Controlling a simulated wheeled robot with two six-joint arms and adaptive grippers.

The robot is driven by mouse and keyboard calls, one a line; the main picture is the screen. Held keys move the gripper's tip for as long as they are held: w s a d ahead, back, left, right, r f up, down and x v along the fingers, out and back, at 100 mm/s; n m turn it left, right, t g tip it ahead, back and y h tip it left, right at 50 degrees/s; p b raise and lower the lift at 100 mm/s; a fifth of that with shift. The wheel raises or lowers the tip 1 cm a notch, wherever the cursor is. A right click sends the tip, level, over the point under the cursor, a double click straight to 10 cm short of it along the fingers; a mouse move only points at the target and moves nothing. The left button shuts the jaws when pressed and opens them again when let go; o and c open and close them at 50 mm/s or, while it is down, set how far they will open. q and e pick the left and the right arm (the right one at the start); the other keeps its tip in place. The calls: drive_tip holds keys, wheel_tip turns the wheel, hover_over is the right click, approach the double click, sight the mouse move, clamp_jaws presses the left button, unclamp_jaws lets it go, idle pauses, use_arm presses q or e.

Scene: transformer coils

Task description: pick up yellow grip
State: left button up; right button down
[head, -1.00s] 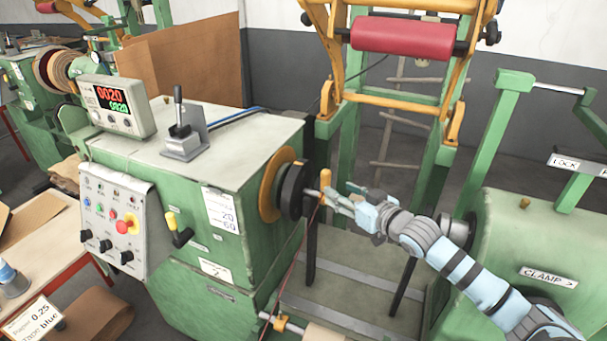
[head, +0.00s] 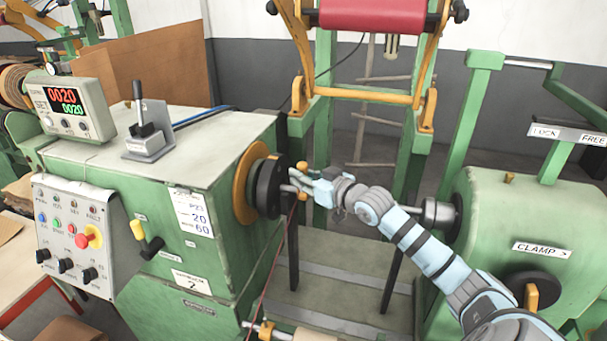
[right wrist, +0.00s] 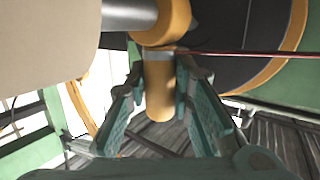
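The yellow grip (right wrist: 160,95) is a short orange-yellow cylinder, seen close up in the right wrist view. In the head view its top (head: 302,166) shows beside the black chuck (head: 270,187); the rest is partly hidden by my right gripper (head: 296,182). That gripper's two teal fingers (right wrist: 159,85) stand apart on either side of the grip in the wrist view. They look open, with a small gap at the left finger; contact at the right finger is unclear. My left gripper is not in view.
The green headstock (head: 215,140) with its orange ring (head: 243,185) stands at left. A red wire (right wrist: 245,54) crosses close to the grip. A red roller (head: 372,15) hangs above.

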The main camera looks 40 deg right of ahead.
sight(303, 163)
drive_tip(key=shift+w+f, duration=0.1)
drive_tip(key=shift+w, duration=0.05)
drive_tip(key=shift+r, duration=0.55)
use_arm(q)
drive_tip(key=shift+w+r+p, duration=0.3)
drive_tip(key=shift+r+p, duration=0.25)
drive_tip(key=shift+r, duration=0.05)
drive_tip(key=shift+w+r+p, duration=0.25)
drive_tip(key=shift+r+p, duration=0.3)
use_arm(e)
wheel_tip(303, 163, up, 19)
drive_tip(key=c, duration=2.3)
unclamp_jaws()
drive_tip(key=shift+f, duration=0.1)
clamp_jaws()
